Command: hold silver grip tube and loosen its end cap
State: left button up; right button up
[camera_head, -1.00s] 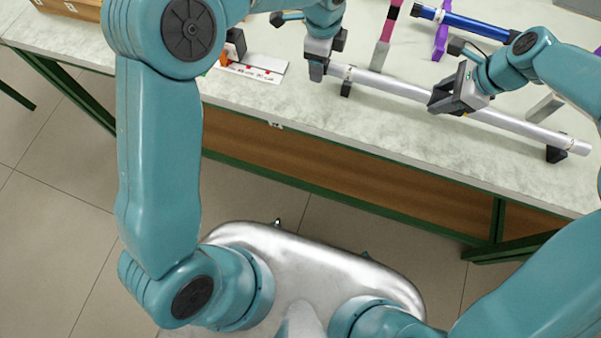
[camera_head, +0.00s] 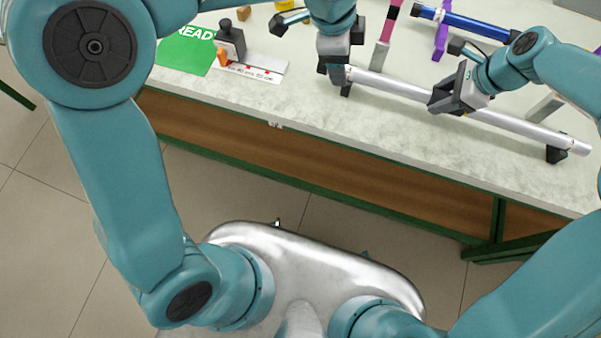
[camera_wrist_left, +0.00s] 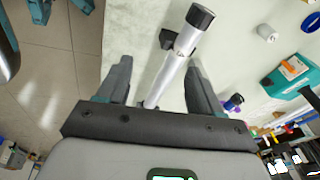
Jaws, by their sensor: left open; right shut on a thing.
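The silver grip tube (camera_head: 400,88) lies slantwise on black supports along the table's front. My right gripper (camera_head: 447,100) is shut on its middle. My left gripper (camera_head: 335,68) is open at the tube's left end and hides that end in the head view. In the left wrist view, my left gripper's fingers (camera_wrist_left: 158,88) are spread, with the tube (camera_wrist_left: 180,62) showing between them. The black end cap (camera_wrist_left: 200,16) shows beyond the fingertips, at the tube's top end. I cannot tell how close the fingers are to the tube.
A blue tube (camera_head: 470,24) rests on purple stands (camera_head: 441,40) behind. The table's front edge runs close below the silver tube.

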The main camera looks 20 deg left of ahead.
pick_arm(q)
jog(key=s+d+f+n+h, duration=0.1)
jog(key=s+d+f+n, duration=0.1)
jog(key=s+d+f+n+g+h, duration=0.1)
jog(key=s+d+n, duration=0.1)
jog(key=d, duration=0.1)
jog(key=s+d+f+n+h, duration=0.1)
jog(key=s+d+f, duration=0.1)
jog(key=d, duration=0.1)
jog(key=shift+f+n, duration=0.3)
jog(key=shift+n, duration=0.1)
jog(key=s+d+f+n+h, duration=0.2)
jog(key=s+d+f+n, duration=0.25)
jog(key=n, duration=0.25)
jog(key=s+a+f+n+y, duration=0.1)
jog(key=s+a+f, duration=0.1)
jog(key=a+f, duration=0.3)
jog(key=s+a+f+n+y, duration=0.1)
jog(key=s+a+f, duration=0.2)
jog(key=a+f, duration=0.2)
jog(key=s+a+f+n+g, duration=0.1)
jog(key=a+f, duration=0.4)
jog(key=f, duration=0.5)
jog(key=shift+s+y, duration=0.4)
jog(key=shift+s, duration=0.5)
